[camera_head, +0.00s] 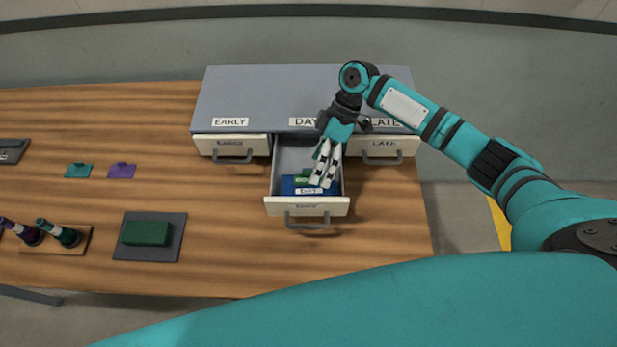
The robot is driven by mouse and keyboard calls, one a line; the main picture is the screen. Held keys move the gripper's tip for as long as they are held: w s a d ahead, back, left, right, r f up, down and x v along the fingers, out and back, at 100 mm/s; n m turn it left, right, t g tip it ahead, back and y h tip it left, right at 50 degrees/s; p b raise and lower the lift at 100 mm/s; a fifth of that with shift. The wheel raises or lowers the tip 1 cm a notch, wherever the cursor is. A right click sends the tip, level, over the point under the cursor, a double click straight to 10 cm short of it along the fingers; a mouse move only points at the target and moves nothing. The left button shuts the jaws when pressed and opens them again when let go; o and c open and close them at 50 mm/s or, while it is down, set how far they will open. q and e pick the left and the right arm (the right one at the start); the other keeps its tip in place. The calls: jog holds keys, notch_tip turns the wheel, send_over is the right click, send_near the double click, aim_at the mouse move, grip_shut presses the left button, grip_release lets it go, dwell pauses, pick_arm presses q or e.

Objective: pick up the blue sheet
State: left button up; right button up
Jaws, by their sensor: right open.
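The blue sheet (290,186) lies in the open middle drawer (285,207) of the grey cabinet. A white label and a small green item (303,180) show at the sheet; I cannot tell how they rest on it. My left gripper is not in view.
The cabinet (255,92) has EARLY and LATE drawers, both shut, beside the open one. A green block (146,232) sits on a dark mat (160,251) at left. Stamps (58,233) stand on a wooden base. Teal (78,170) and purple (121,170) pieces lie behind.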

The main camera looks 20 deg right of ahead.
jog(key=shift+x, duration=1.1)
jog(key=shift+s+a+f, duration=0.1)
jog(key=shift+a+f, duration=0.05)
jog(key=c, duration=0.9)
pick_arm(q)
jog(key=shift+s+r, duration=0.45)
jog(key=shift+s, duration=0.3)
